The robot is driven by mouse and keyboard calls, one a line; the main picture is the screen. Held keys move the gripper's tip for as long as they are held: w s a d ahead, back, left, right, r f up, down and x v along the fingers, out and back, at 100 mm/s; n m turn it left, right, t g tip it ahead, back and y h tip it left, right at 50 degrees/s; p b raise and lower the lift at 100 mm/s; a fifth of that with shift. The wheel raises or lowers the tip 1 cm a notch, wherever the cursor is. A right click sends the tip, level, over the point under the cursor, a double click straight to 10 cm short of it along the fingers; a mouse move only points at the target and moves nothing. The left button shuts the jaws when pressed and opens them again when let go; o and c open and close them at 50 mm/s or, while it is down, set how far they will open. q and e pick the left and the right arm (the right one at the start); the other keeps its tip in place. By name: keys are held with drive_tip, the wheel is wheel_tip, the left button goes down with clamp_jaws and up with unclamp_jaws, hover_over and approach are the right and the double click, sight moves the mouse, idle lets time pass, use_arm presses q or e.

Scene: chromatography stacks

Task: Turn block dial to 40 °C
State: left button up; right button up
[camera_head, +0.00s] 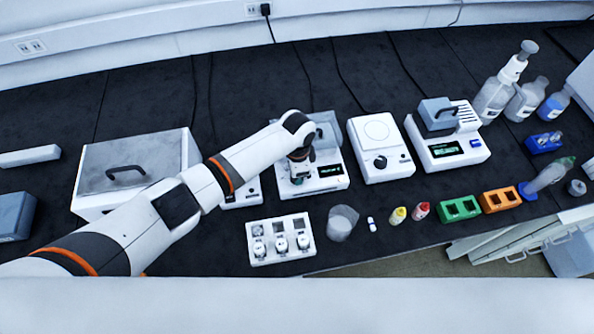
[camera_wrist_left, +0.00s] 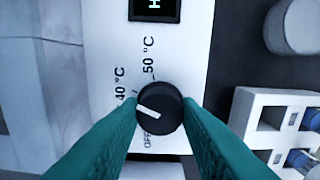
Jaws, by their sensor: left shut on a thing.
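The block heater (camera_head: 327,184) is a white box with a lit display and a grey lid, in the middle of the bench. My left gripper (camera_head: 298,179) points down at its front left, hiding the dial in the head view. In the left wrist view the black round dial (camera_wrist_left: 159,108) sits between the green fingertips, which are shut on its sides. Its white mark points left, toward the lower end of the 40 °C label (camera_wrist_left: 120,90). The OFF label (camera_wrist_left: 148,139) is below and the 50 °C label (camera_wrist_left: 148,60) above. My right gripper is not in view.
A white rack (camera_head: 279,240) with several vials and a beaker (camera_head: 342,222) stand in front of the heater. A white device with a round plate (camera_head: 380,148) is to its right. A large lidded box (camera_head: 135,166) stands left, behind my left arm.

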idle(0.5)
use_arm(q)
drive_tip(key=o, duration=1)
drive_tip(key=shift+c, duration=0.2)
wheel_tip(320, 180, up, 12)
drive_tip(key=b, duration=0.1)
drive_tip(key=shift+b, duration=0.3)
